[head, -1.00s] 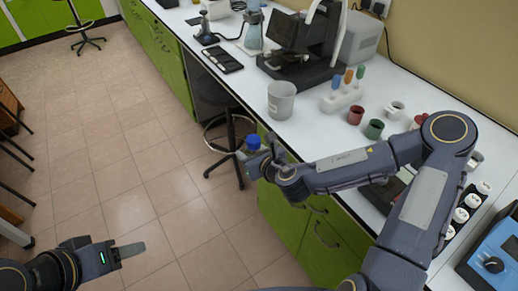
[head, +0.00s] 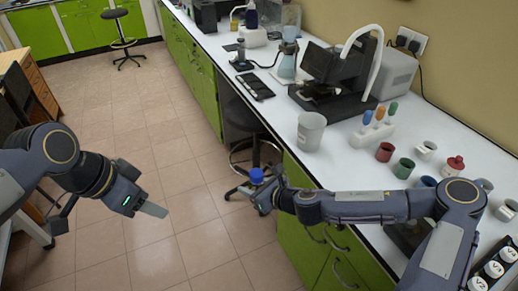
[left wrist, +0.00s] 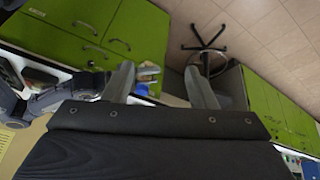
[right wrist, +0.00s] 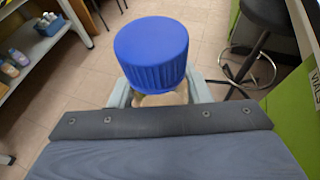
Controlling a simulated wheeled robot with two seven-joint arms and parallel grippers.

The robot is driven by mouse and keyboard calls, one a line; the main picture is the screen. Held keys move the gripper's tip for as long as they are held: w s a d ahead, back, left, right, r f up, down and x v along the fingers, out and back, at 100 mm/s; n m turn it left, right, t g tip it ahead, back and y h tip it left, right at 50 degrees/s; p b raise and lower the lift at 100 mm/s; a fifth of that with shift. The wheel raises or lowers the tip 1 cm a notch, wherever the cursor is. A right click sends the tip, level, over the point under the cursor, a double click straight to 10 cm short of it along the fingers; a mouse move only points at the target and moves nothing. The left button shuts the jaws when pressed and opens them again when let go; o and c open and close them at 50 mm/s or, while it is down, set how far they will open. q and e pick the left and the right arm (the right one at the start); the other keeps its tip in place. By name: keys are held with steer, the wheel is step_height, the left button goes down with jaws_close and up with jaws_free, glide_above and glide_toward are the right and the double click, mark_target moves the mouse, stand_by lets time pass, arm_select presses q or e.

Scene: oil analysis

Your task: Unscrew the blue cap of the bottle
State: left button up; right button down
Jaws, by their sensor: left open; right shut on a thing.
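The bottle's blue cap (head: 256,175) is up in front of the bench, in my right gripper's hold. In the right wrist view the ribbed blue cap (right wrist: 151,54) sits on top of the bottle (right wrist: 160,98), whose upper part shows between the fingers. My right gripper (head: 264,190) is shut on the bottle below the cap. My left gripper (head: 152,210) is open and empty, left of the bottle and apart from it. In the left wrist view its two fingers (left wrist: 160,88) are spread, with the blue cap (left wrist: 142,89) small in the distance beyond them.
The white bench (head: 290,118) runs along the right, with a beaker (head: 311,130), a tube rack (head: 372,134), small coloured pots (head: 385,152) and a microscope (head: 335,80). A stool (head: 240,170) stands behind the bottle. Floor between my arms is free.

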arm_select(q)
steer(key=w+d+r+m+g, duration=0.1)
steer(key=w+d+m, duration=0.3)
steer(key=w+m, duration=0.15)
steer(key=m+g+y, duration=0.2)
steer(key=m+y, duration=0.2)
steer(key=m, duration=0.9)
glide_toward(259, 173)
steer(key=shift+a+f, duration=0.15)
steer(key=shift+a, duration=0.1)
steer(key=shift+d+f+m, duration=0.2)
steer(key=shift+d+m, duration=0.05)
steer(key=shift+f, duration=3.95)
